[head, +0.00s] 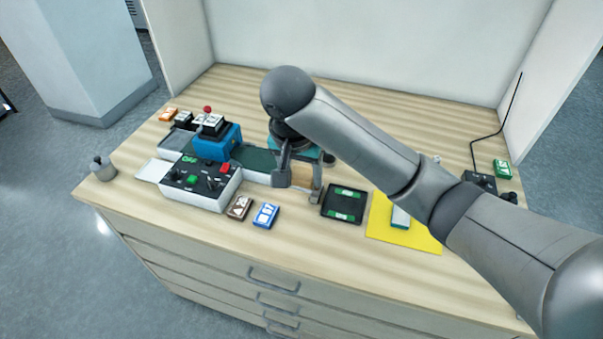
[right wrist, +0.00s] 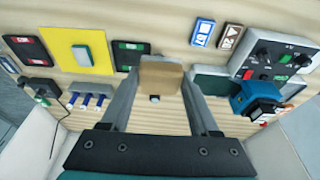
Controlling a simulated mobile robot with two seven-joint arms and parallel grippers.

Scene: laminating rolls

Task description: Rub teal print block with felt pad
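The teal print block (head: 400,218) has a pale top and teal sides. It lies on a yellow mat (head: 425,240), partly hidden by my right arm in the head view. The right wrist view shows the block whole (right wrist: 82,54) near the middle of the mat. My right gripper (head: 303,181) is shut on a tan block (right wrist: 160,77), which looks like the felt pad. It holds the pad above the table, left of the black tray and apart from the print block. My left gripper is not in view.
A black tray (head: 345,203) with green strips lies between the gripper and the yellow mat. A control box (head: 200,184) and a blue unit (head: 217,147) stand to the left. Brown (head: 239,207) and blue (head: 265,215) cards lie in front. The back of the table is mostly clear.

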